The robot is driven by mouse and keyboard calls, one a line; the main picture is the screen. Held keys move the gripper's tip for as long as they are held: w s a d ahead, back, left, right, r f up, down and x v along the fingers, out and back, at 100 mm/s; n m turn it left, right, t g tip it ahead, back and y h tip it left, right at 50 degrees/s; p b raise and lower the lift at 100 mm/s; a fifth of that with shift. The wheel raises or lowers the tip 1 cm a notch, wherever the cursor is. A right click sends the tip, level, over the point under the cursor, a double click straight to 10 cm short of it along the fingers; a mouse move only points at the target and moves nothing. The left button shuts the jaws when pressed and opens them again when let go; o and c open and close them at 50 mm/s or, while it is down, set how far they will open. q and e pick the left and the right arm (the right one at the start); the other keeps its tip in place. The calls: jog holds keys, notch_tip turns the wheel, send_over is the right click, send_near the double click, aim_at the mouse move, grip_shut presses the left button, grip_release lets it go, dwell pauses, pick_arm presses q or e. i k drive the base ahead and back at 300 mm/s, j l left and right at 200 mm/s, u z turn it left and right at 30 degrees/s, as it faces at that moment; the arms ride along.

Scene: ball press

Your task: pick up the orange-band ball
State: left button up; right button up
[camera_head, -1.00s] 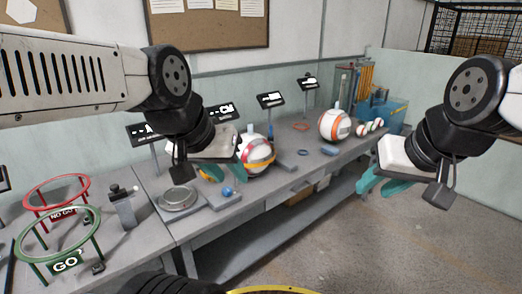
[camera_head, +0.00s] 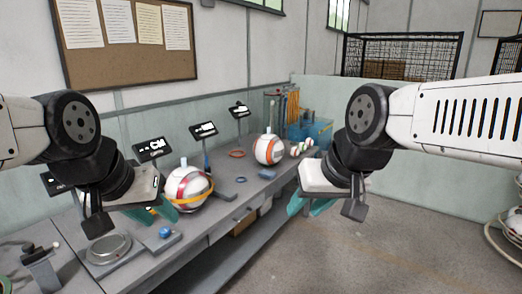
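A white ball with broad orange bands (camera_head: 268,149) sits toward the far end of the bench. A nearer white ball with red-grey stripes (camera_head: 187,187) sits in a yellow-orange ring (camera_head: 196,199). My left gripper (camera_head: 154,215) is in front of the nearer ball, its teal fingers apart and partly hidden by the gripper body. My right gripper (camera_head: 311,205) hangs to the right of the bench's front edge, right of and nearer than the orange-banded ball. Its teal fingers are apart with nothing between them. Neither gripper visibly touches a ball.
Small balls (camera_head: 302,147) stand right of the orange-banded ball, before a blue bin (camera_head: 315,131). Small display stands (camera_head: 203,130) line the bench's back. A round metal plate (camera_head: 108,248) is at near left. Open floor (camera_head: 350,250) lies right of the bench.

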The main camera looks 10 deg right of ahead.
aim_at(269, 148)
jog(key=i+l+u, duration=0.4)
jog(key=i+l, duration=2.3)
jog(key=i+j, duration=0.05)
